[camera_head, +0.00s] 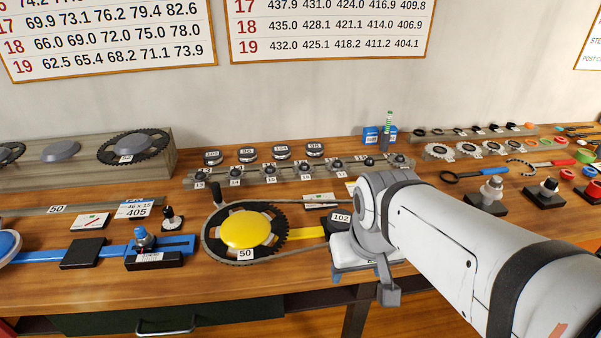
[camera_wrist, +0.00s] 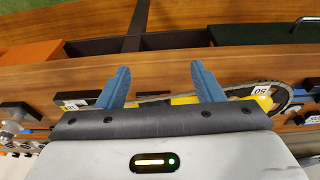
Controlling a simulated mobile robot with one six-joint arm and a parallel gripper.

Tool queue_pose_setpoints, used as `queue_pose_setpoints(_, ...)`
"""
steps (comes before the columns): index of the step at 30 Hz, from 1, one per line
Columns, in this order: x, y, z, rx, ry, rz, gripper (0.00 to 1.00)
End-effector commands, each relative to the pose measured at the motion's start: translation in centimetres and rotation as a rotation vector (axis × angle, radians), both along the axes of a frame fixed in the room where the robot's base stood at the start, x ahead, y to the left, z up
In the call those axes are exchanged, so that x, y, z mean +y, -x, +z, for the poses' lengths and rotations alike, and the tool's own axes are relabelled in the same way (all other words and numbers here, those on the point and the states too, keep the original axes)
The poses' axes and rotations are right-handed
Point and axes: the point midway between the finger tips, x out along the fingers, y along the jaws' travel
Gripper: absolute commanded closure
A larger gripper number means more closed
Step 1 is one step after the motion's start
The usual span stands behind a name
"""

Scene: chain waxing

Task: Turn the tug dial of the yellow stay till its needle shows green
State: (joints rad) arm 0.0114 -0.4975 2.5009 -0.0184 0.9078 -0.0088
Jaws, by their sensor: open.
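The yellow stay (camera_head: 305,233) lies on the bench, running right from a chainring with a yellow disc (camera_head: 243,229) labelled 50. Its right part is hidden behind my arm in the head view. In the wrist view, a strip of the stay (camera_wrist: 186,100) shows between and beyond my fingers. My gripper (camera_wrist: 160,68) is open, with nothing seen between its two blue fingers. In the head view, my gripper's body (camera_head: 355,262) is over the bench's front part, right of the chainring. I cannot make out the yellow stay's tug dial or needle in either view.
A blue stay (camera_head: 112,251) with a knobbed black block (camera_head: 157,250) lies at left. A black block labelled 102 (camera_head: 341,220) stands close to my gripper. A rail of small sprockets (camera_head: 300,173) lies behind. The bench's front edge is near.

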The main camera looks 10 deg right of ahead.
Motion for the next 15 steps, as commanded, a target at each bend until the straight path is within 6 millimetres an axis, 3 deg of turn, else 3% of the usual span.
queue_pose_setpoints(1, -0.2, 0.1, -3.6, 0.015, 0.007, 0.002, 0.35)
queue_pose_setpoints(3, -0.4, 0.1, -6.4, 0.033, 0.014, 0.005, 0.29)
queue_pose_setpoints(9, -0.2, 0.0, -14.0, 0.066, 0.009, 0.005, 0.14)
queue_pose_setpoints(15, 0.3, -0.3, -19.7, 0.085, -0.006, 0.0, 0.14)
